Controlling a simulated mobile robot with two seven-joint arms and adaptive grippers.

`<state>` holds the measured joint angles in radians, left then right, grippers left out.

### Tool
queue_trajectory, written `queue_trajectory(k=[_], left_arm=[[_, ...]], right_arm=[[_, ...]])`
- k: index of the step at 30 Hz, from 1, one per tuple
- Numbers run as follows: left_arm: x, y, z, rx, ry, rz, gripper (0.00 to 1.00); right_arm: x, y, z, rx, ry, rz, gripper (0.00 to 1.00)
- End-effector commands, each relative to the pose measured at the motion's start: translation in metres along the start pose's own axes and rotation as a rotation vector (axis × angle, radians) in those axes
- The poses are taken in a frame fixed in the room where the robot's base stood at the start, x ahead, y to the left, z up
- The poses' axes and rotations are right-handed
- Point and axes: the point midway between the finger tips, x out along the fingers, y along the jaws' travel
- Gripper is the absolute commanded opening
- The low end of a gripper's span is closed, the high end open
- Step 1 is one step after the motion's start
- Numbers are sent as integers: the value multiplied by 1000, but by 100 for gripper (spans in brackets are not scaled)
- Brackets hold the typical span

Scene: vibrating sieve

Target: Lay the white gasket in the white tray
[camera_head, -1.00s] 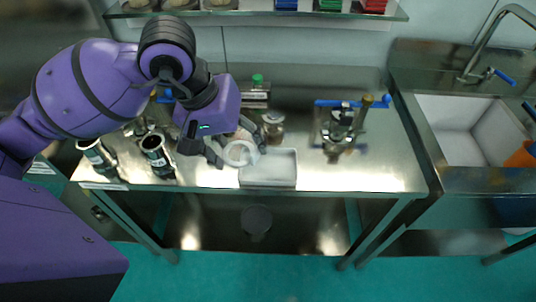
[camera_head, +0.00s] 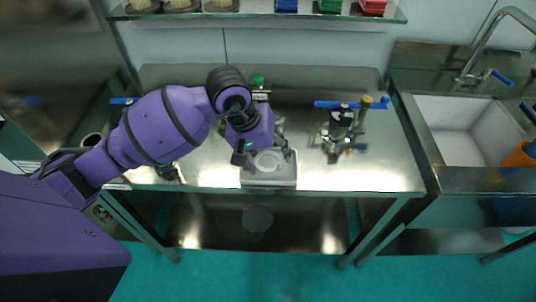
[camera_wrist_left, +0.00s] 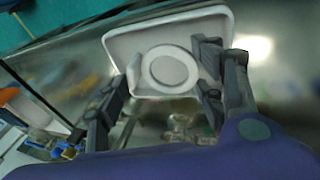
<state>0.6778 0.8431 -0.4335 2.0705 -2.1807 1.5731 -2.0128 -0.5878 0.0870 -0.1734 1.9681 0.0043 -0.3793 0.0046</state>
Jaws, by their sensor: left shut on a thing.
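The white gasket (camera_head: 257,161) is a flat ring held by my left gripper (camera_head: 266,157), one finger on each side of it. It also shows in the left wrist view (camera_wrist_left: 167,50), over the white tray. The white tray (camera_head: 287,182) is a shallow rectangle at the table's front edge, and its bare floor and rim show in the wrist view (camera_wrist_left: 213,20). The gasket lies within the tray's outline. I cannot tell whether it touches the tray floor. My right gripper is not in view.
A metal fixture with blue handles (camera_head: 340,130) stands on the table to the right. A green-capped bottle (camera_head: 258,80) is behind my gripper. The sink (camera_head: 465,130) is at the far right.

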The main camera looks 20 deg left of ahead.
Motion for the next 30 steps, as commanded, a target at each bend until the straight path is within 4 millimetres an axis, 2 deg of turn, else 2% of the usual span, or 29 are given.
queue_trajectory(k=[12, 18, 19, 22, 30], left_arm=[[10, -4, 2, -1, -2, -2, 46], [11, -4, 2, 0, 0, -1, 46], [11, -4, 2, 0, 0, -1, 67], [11, -4, 2, -1, 0, -1, 80], [11, -4, 2, -1, 0, -1, 82]], right_arm=[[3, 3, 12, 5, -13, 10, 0], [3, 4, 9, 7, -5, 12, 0], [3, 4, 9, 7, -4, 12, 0], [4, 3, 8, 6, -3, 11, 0], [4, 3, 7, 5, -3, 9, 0]])
